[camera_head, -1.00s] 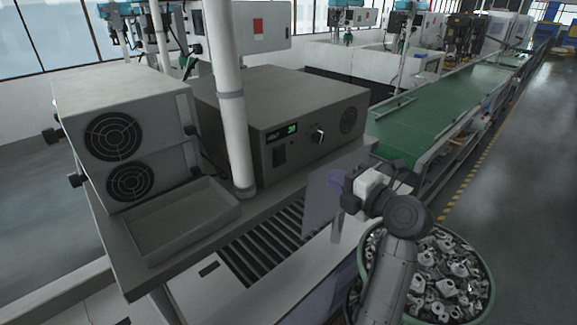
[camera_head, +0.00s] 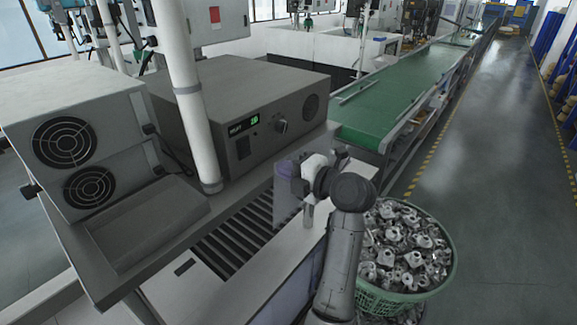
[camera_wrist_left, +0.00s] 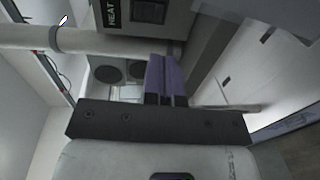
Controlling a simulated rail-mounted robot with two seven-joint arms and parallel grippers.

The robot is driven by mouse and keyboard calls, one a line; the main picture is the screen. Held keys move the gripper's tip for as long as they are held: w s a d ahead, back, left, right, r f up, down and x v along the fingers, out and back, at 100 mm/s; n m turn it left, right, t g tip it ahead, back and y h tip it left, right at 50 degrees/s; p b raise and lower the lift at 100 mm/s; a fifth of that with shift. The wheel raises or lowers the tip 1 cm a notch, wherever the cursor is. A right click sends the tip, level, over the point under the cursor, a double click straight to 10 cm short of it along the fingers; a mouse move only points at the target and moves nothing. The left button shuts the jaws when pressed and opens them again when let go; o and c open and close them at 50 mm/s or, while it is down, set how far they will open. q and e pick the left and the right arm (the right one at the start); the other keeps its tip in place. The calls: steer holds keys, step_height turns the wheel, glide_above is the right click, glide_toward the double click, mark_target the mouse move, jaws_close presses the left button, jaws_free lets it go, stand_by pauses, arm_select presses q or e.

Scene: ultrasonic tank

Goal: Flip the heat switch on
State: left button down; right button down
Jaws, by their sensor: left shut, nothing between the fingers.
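The grey control box (camera_head: 250,95) stands on the bench with a small green-lit display (camera_head: 254,120) on its front. A dark square switch (camera_head: 243,147) sits below the display, and a knob (camera_head: 281,126) is to the right. In the left wrist view a HEAT label (camera_wrist_left: 111,14) shows at the top beside a dark rectangular panel (camera_wrist_left: 150,12); I cannot tell whether that is the switch. The switch's position is too small to read. My left gripper (camera_head: 284,170), with purple fingers (camera_wrist_left: 163,75), is shut and empty, in front of and below the box, apart from it. My right gripper is out of view.
A white vertical pipe (camera_head: 185,90) stands close left of the box front. A twin-fan unit (camera_head: 75,130) and a shallow tray (camera_head: 150,220) are further left. Rollers (camera_head: 235,235) lie below. A green basket of metal parts (camera_head: 440,275) and a green conveyor (camera_head: 400,95) are at right.

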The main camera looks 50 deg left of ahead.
mark_target(247, 155)
arm_select(q)
steer(key=p+x, duration=0.3)
steer(key=x, duration=0.7)
steer(key=shift+r, duration=0.1)
steer(key=shift+a, duration=0.25)
steer(key=shift+s+a+f, duration=0.1)
steer(key=shift+a+f, duration=0.05)
steer(key=shift+f, duration=0.25)
steer(key=shift+r+y, duration=0.15)
steer(key=shift+y, duration=0.15)
